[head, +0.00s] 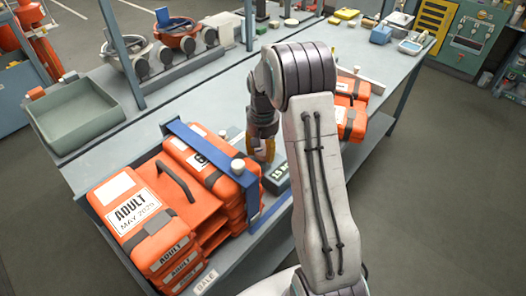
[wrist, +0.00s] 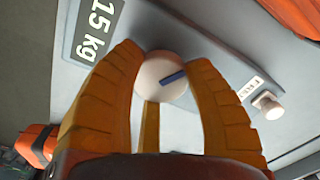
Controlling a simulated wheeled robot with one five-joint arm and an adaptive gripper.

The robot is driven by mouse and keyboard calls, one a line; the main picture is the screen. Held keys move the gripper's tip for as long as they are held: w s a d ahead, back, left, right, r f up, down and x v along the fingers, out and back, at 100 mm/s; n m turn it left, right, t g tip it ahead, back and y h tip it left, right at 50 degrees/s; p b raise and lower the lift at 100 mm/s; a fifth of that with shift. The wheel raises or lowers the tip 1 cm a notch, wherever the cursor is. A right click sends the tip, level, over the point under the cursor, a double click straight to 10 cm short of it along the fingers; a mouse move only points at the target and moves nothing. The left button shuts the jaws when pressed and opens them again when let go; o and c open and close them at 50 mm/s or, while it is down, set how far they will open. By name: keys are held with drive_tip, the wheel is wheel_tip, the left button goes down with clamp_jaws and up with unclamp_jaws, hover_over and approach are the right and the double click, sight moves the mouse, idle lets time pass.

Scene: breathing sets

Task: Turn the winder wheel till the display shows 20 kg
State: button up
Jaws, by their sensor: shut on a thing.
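The winder wheel (wrist: 160,78) is a round white knob with a blue mark, seen in the wrist view between my fingers. My gripper (wrist: 163,66) is shut on it, with yellow-orange fingers at its left and right sides. The dark display (wrist: 95,28) beside it reads 15 kg. In the head view my gripper (head: 262,150) points down at the bench, and the display (head: 277,175) is partly hidden by my arm. The wheel is hidden there.
Orange cases, one marked ADULT (head: 133,209), stand left of my gripper beside a blue frame (head: 200,150). More orange cases (head: 352,88) lie right of my arm. A small white knob (wrist: 267,104) sits near a label in the wrist view. A grey-green tray (head: 75,115) is at left.

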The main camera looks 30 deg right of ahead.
sight(263, 150)
drive_tip(key=shift+s+a+f+m, duration=0.1)
drive_tip(key=shift+s+f+m, duration=0.1)
drive_tip(key=shift+m, duration=0.7)
drive_tip(key=o, duration=1.2)
drive_tip(key=shift+r, duration=0.1)
drive_tip(key=shift+w+r, duration=0.1)
wheel_tip(263, 150, up, 12)
